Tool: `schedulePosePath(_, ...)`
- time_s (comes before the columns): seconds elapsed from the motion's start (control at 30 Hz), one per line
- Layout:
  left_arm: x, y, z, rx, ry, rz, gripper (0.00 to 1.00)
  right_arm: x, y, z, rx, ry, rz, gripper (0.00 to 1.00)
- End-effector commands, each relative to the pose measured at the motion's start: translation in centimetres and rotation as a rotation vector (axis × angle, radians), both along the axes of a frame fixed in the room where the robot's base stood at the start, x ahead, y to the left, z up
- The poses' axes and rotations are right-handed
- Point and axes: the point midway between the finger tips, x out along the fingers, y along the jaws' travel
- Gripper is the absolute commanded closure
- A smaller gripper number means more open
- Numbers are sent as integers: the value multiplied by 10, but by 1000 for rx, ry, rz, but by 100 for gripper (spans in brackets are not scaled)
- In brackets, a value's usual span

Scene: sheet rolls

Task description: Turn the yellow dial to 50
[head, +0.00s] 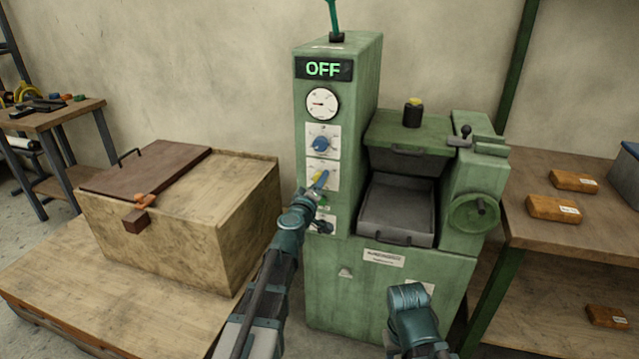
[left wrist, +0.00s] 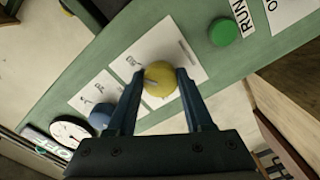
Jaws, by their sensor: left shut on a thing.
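The yellow dial (left wrist: 160,79) sits on a white scale plate on the green machine (head: 336,150). In the left wrist view it lies between the two fingers of my left gripper (left wrist: 158,84), which is shut on it. A pale pointer mark shows on the dial; the scale's numbers are too small to read. In the head view my left gripper (head: 318,183) reaches the panel and covers most of the dial. My right gripper is not clearly visible; only a part of my right arm shows low in the picture.
The blue dial (head: 320,144) and a gauge (head: 322,104) are above, under a display (head: 323,69) reading OFF. A green button (left wrist: 222,32) marked RUN is close by. A wooden crate (head: 248,210) stands left; a shelf (head: 540,237) with orange packages (head: 553,208) stands right.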

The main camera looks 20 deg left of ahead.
Motion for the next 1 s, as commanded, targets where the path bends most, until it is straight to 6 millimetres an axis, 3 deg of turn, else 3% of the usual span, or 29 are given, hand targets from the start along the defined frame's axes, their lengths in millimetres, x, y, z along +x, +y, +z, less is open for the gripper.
schedulePosePath(0.67,-2,-1,-1,55,-2,-4,100,0,0,-1,0,0,0,50)
schedulePosePath(0.7,-2,-1,-1,55,-2,-4,43,0,0,-1,0,0,0,50)
schedulePosePath(0.83,-2,-1,-1,54,-2,-2,20,0,0,-1,0,0,0,50)
schedulePosePath(1.0,-1,-1,-1,52,-2,-1,19,0,0,0,0,0,0,50)
